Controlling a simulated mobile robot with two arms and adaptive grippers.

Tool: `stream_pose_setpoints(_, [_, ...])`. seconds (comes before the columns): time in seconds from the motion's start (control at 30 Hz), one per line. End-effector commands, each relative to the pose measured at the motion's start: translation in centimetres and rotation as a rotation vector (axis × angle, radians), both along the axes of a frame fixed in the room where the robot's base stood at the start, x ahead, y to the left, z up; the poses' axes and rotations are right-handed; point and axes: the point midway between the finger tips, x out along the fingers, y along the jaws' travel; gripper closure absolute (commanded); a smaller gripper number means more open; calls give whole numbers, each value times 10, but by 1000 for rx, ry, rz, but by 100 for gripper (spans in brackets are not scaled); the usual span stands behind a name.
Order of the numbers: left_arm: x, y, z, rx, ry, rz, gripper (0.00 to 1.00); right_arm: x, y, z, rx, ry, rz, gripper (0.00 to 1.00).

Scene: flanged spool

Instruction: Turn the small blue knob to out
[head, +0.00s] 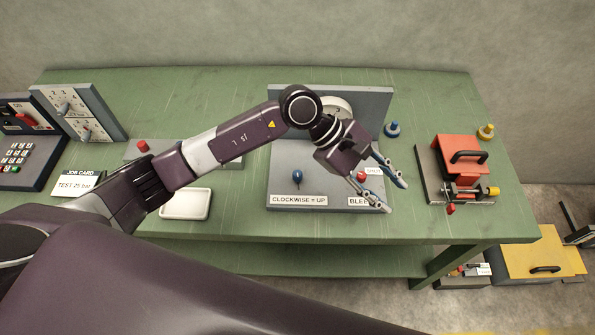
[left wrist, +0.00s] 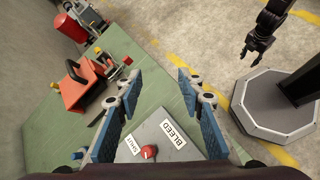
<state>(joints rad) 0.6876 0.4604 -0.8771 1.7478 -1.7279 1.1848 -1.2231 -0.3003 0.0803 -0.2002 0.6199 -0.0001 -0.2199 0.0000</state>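A small blue knob (head: 297,176) stands on the sloping grey panel (head: 330,183), above the label "CLOCKWISE = UP"; no "out" mark is readable. My left gripper (head: 396,198) is open and empty over the panel's right side, to the right of the blue knob. Its blue-padded fingers are spread in the left wrist view (left wrist: 158,100). A red knob (head: 361,175) with "SHUT" and "BLEED" labels is near the fingers; it also shows in the left wrist view (left wrist: 149,152). My right gripper (left wrist: 256,47) is small and dark in the left wrist view; its opening is unclear.
My left arm partly hides a round white dial (head: 338,105) behind it. A blue fitting (head: 392,130) and a yellow one (head: 486,131) stand at the back right. A red-topped device (head: 462,150) stands to the right. A white tray (head: 185,204) lies left of the panel.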

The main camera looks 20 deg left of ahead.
Motion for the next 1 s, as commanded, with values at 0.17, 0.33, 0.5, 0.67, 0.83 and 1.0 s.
stream_pose_setpoints(0.17, [38, 113, -47, 484, -159, -170, 65, 0, 0, 1, 0, 0, 0, 60])
stream_pose_setpoints(0.33, [59, 192, -50, 770, -189, -250, 65, 0, 0, 1, 0, 0, 0, 60])
stream_pose_setpoints(0.5, [63, 218, -50, 859, -185, -271, 65, 0, 0, 3, 0, 0, 0, 60])
stream_pose_setpoints(0.67, [61, 218, -70, 857, -180, -274, 65, 0, 0, 14, 0, 0, 0, 60])
stream_pose_setpoints(0.83, [61, 217, -98, 856, -180, -273, 65, 0, 0, 25, 0, 0, 0, 60])
stream_pose_setpoints(1.0, [62, 217, -117, 855, -184, -271, 65, 0, 0, 30, 0, 0, 0, 60])
